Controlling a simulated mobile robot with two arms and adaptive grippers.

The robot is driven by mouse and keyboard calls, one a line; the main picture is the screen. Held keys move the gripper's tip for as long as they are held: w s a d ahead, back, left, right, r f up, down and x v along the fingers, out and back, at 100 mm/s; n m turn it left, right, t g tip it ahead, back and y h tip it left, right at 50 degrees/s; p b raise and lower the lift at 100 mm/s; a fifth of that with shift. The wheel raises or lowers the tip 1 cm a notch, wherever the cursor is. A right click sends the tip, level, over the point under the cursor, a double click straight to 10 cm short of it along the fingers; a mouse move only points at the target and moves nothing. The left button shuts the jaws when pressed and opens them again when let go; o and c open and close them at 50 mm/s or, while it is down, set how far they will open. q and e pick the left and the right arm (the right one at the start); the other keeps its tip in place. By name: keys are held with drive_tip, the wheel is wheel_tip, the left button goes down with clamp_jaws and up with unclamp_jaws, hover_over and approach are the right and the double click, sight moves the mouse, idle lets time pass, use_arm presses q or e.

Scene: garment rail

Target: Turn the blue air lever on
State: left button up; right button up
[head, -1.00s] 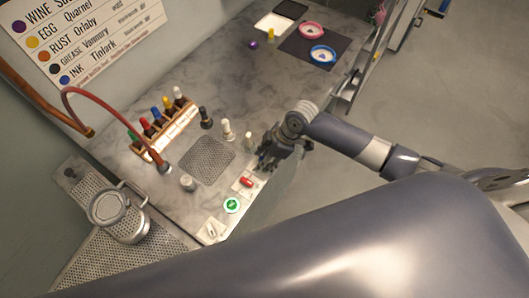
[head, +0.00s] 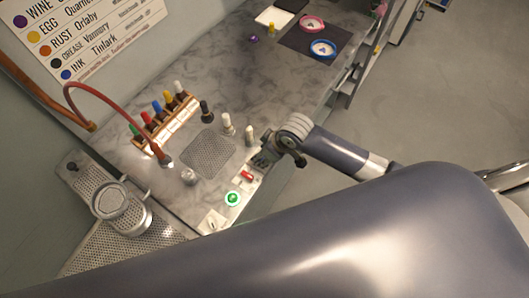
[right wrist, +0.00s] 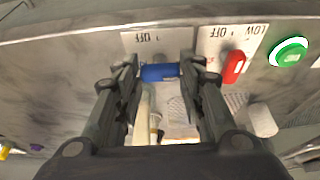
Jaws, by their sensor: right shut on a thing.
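The blue air lever (right wrist: 160,73) shows in the right wrist view, lying crosswise between the fingertips, beside a printed OFF label (right wrist: 150,37). My right gripper (right wrist: 159,70) is shut on it, with a finger at each end of the blue part. In the head view my right gripper (head: 263,157) is at the front edge of the worktop, and it hides the blue lever there. My left gripper is not in view.
A red lever (right wrist: 234,67) and a round green button (right wrist: 289,52) are right of the blue lever. A perforated plate (head: 208,153), pale bottles (head: 227,124) and a rack of coloured bottles (head: 172,122) stand behind. The floor to the right is clear.

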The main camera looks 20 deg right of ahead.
drive_tip(key=shift+w+r, duration=0.1)
drive_tip(key=shift+w, duration=0.05)
drive_tip(key=o, duration=0.7)
drive_tip(key=shift+c, duration=0.2)
drive_tip(key=shift+o, duration=0.5)
drive_tip(key=v, duration=1.2)
drive_tip(key=shift+s, duration=0.2)
drive_tip(key=shift+a, duration=0.1)
